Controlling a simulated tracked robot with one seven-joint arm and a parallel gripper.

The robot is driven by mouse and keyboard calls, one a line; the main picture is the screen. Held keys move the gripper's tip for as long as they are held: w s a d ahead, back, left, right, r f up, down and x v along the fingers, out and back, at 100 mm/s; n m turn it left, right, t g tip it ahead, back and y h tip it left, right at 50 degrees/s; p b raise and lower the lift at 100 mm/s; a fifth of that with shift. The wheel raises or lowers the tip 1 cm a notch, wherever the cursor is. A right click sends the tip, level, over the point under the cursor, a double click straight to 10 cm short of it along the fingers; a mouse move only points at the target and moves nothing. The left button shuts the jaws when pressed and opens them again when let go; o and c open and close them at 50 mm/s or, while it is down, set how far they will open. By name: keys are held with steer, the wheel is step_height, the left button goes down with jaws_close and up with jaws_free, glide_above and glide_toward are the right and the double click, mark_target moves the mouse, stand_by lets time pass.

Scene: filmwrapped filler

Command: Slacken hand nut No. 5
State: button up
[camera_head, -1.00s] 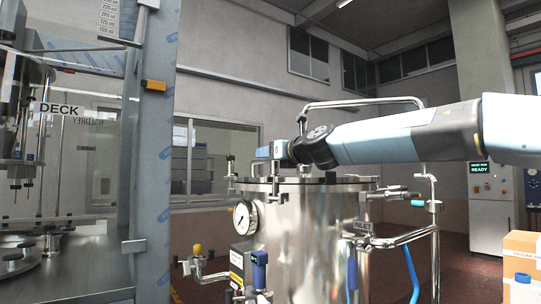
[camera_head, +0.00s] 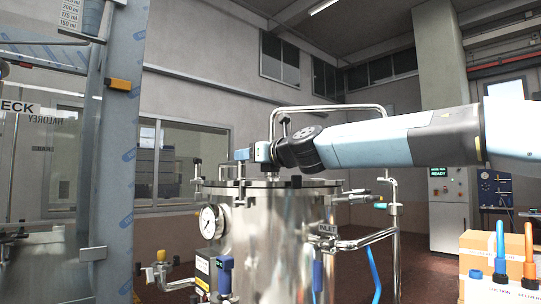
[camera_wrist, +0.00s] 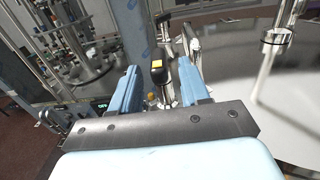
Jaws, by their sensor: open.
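The steel vessel (camera_head: 270,240) stands in front of me with a round flanged lid (camera_head: 275,184). Upright hand nuts stand on the rim; one is at the left edge (camera_head: 198,172), and no number is legible on any. My gripper (camera_head: 242,156) reaches in from the right, above the lid's left side. In the wrist view my gripper (camera_wrist: 158,68) is open, with its two blue fingers apart. A dark hand nut with a yellow-and-white top (camera_wrist: 157,68) shows between them, and I see no contact. Its lower part is partly hidden. The lid also shows there (camera_wrist: 270,100).
A curved steel pipe (camera_head: 330,107) arches over the lid, behind my arm. A pressure gauge (camera_head: 211,221) and valves project from the vessel's left. The inlet pipe (camera_head: 365,240) is at its right. A framed filler cabinet (camera_head: 95,150) stands close on the left. Boxes (camera_head: 490,250) are at right.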

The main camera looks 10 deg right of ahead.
steer(key=v, duration=0.8)
stand_by(0.5)
